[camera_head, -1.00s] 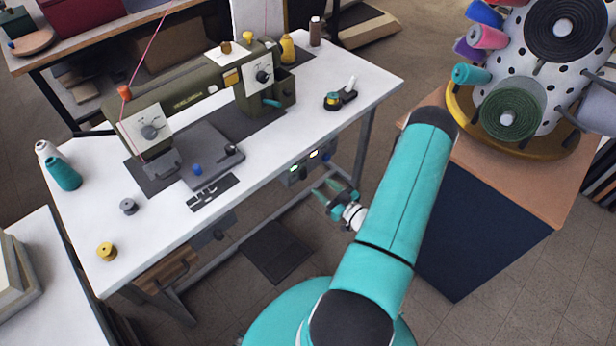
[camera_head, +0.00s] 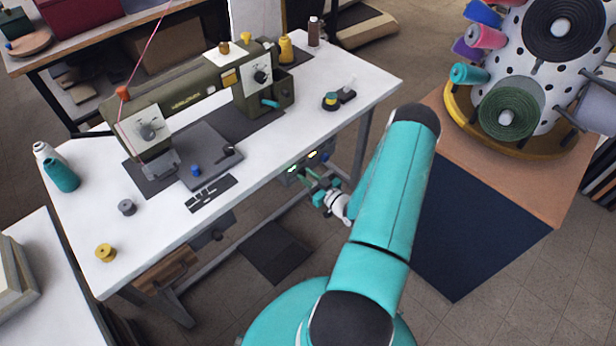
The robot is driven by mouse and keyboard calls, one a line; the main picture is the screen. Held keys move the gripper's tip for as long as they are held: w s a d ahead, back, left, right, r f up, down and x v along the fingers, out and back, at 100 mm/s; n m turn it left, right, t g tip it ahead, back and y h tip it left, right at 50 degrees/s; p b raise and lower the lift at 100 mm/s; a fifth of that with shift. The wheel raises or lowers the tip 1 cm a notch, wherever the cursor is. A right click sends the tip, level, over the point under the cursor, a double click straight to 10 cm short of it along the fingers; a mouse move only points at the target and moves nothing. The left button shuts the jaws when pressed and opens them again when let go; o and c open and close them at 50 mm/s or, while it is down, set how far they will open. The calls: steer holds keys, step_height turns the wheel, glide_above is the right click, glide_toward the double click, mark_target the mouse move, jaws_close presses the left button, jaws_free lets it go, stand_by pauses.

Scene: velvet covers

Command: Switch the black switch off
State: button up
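A small grey control box (camera_head: 289,178) hangs under the front edge of the white sewing table, with a lit green spot, a pale lit spot and a blue spot on its face. The black switch cannot be made out clearly at this size; my gripper covers part of the box. My gripper (camera_head: 311,177), with teal fingers, is right in front of the box's lower part and points at it. Whether its fingertips touch the box, and how far apart they are, cannot be told.
The white table (camera_head: 300,120) carries an olive sewing machine (camera_head: 190,100) and several spools. A table leg (camera_head: 362,150) stands just right of the box. A wooden-topped cabinet (camera_head: 480,190) with a spool stand is at right. A dark floor pedal (camera_head: 273,252) lies below.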

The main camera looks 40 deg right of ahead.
steer(key=shift+s+f+t, duration=0.1)
steer(key=shift+f+t, duration=0.1)
steer(key=shift+t, duration=0.45)
steer(key=shift+f+t, duration=0.15)
steer(key=shift+t, duration=0.5)
steer(key=o, duration=1)
steer(key=v, duration=1.3)
steer(key=shift+s, duration=0.4)
steer(key=shift+s+f, duration=0.1)
steer(key=shift+s, duration=0.05)
